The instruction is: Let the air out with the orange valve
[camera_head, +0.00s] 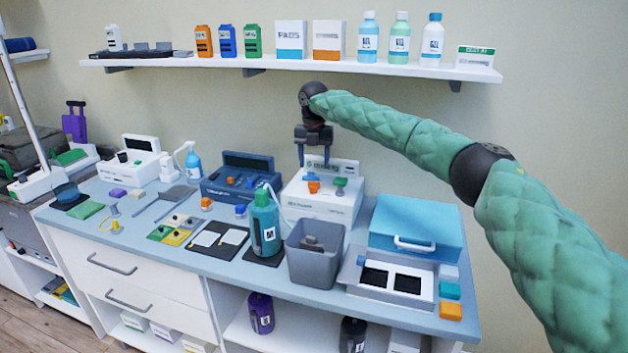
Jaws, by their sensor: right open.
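The orange valve (313,184) sits on top of a white box-shaped device (318,209) towards the back of the blue-grey counter. A green valve (340,184) is beside it on the right. My right gripper (314,160) points down above the orange valve, with its two fingers apart and nothing between them. The fingertips look close above or just behind the valve; I cannot tell the exact gap. My left gripper is not in view.
A grey bin (315,262) and a teal bottle (265,222) stand in front of the white device. A dark blue device (240,180) is to its left, and a blue-lidded case (416,223) to its right. A wall shelf (290,67) with bottles and boxes runs above.

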